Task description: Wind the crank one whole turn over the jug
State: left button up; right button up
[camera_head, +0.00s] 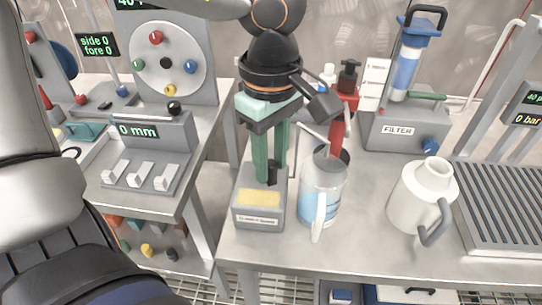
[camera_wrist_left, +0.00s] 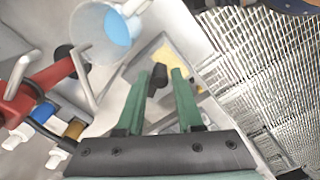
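A clear jug (camera_head: 318,191) with blue contents and a white handle stands on the grey bench, and it also shows in the left wrist view (camera_wrist_left: 108,32). A red spout-like part (camera_head: 337,128) with a dark round end leans over its mouth. A bent grey rod (camera_wrist_left: 91,82) shows beside it. A grey box (camera_head: 258,211) with a yellow panel stands left of the jug. A black knob (camera_head: 272,172), possibly the crank's grip, rises at the box. My left gripper (camera_head: 268,181) points down with its green fingers apart, the knob between their tips. Contact is unclear. My right gripper is out of view.
A cream jug (camera_head: 420,199) stands to the right on the bench (camera_head: 370,240). A filter stand (camera_head: 403,132) is behind it, and a ribbed grey rack (camera_head: 497,205) is at far right. A "0 mm" panel (camera_head: 137,131) stands at left. The front strip of the bench is clear.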

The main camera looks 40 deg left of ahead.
pick_arm(q)
jog(key=shift+o, duration=1.3)
notch_tip(320, 180, up, 12)
jog(key=p, duration=0.3)
jog(key=shift+r, duration=0.25)
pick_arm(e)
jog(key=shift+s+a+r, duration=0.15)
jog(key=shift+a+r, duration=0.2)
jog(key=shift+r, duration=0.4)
pick_arm(q)
jog(key=shift+s, duration=0.1)
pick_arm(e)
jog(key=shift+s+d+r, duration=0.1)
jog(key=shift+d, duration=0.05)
